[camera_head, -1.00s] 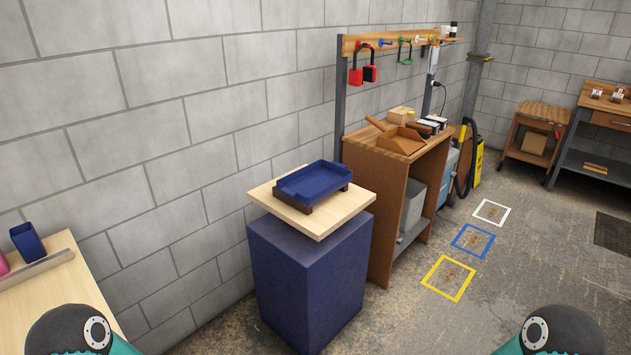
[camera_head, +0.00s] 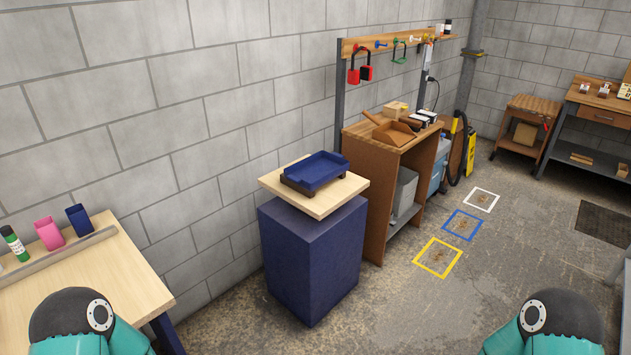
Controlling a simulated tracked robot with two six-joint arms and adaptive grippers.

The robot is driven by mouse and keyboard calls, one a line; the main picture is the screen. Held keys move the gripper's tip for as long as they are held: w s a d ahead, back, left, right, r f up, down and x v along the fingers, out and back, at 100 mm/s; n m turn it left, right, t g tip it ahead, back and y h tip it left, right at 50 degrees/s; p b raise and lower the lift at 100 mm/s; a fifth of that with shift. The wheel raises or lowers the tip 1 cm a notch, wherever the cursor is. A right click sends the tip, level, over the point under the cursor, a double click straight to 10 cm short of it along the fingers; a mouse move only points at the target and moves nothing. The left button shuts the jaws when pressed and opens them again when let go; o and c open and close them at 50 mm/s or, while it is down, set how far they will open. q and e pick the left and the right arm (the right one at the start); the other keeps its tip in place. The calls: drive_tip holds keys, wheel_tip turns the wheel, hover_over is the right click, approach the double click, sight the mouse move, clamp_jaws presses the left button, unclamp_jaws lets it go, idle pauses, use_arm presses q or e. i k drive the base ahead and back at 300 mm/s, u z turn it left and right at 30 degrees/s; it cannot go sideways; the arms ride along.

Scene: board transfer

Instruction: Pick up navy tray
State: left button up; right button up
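The navy tray (camera_head: 316,169) is a shallow dark blue tray. It sits on a dark stand (camera_head: 293,188) on a light wooden board (camera_head: 330,201), which lies on top of a navy pedestal (camera_head: 310,262) near the wall. Parts of my two arms show at the bottom left and bottom right corners, well apart from the tray. Neither gripper is in the picture.
A wooden table (camera_head: 113,278) with a pink cup (camera_head: 48,234), a navy cup (camera_head: 78,219) and a green bottle (camera_head: 14,243) stands at the left. A brown workbench (camera_head: 375,169) stands right behind the pedestal. The floor right of the pedestal is clear, with taped squares (camera_head: 437,258).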

sight(310, 172)
drive_tip(key=u, duration=0.45)
drive_tip(key=i, duration=2.1)
drive_tip(key=z, duration=0.2)
